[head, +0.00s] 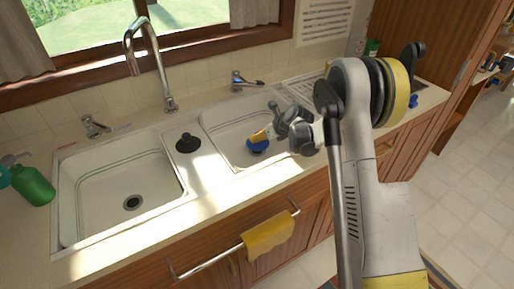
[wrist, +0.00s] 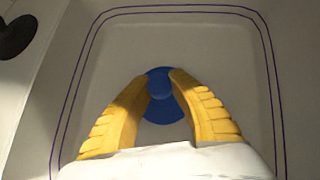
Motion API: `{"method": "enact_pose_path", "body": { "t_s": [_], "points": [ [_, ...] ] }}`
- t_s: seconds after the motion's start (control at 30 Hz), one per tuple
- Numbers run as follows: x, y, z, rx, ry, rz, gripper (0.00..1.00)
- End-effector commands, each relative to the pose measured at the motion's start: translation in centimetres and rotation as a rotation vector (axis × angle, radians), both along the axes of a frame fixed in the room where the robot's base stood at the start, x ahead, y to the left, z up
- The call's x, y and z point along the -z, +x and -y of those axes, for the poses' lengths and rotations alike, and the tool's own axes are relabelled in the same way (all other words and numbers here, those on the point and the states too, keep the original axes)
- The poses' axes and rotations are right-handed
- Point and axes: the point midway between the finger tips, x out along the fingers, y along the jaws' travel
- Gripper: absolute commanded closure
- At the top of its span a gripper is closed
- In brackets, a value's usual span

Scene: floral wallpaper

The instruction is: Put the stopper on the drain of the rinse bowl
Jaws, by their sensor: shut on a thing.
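A blue stopper (head: 258,147) with a round knob is in the right-hand sink bowl (head: 217,128). My gripper (head: 260,136) reaches down into this bowl from the right, its yellow fingers shut on the stopper. In the wrist view, the two fingers (wrist: 159,80) close on either side of the knob, and the wide blue disc (wrist: 165,108) shows below it, near the middle of the bowl floor. No drain shows in this bowl. I cannot tell whether the disc touches the floor. The left bowl (head: 85,180) has an open dark drain (head: 132,202).
A black stopper (head: 187,143) sits on the ledge between the bowls. A tall faucet (head: 160,75) stands behind, with taps at both sides. A green bottle (head: 34,186) stands at left. A yellow towel (head: 268,236) hangs on the front rail.

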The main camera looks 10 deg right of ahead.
Motion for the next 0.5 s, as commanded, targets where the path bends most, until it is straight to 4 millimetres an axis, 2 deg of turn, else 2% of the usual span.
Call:
{"method": "enact_pose_path", "body": {
  "t_s": [0.17, 0.33, 0.5],
  "points": [
    [1.2, 0.3, -0.2, 0.0, 0.0, 0.0, 1.0],
    [4.0, 0.3, -0.2, 0.0, 0.0, 0.0, 1.0],
    [4.1, 0.3, -0.2, 0.0, 0.0, 0.0, 1.0]
  ]
}}
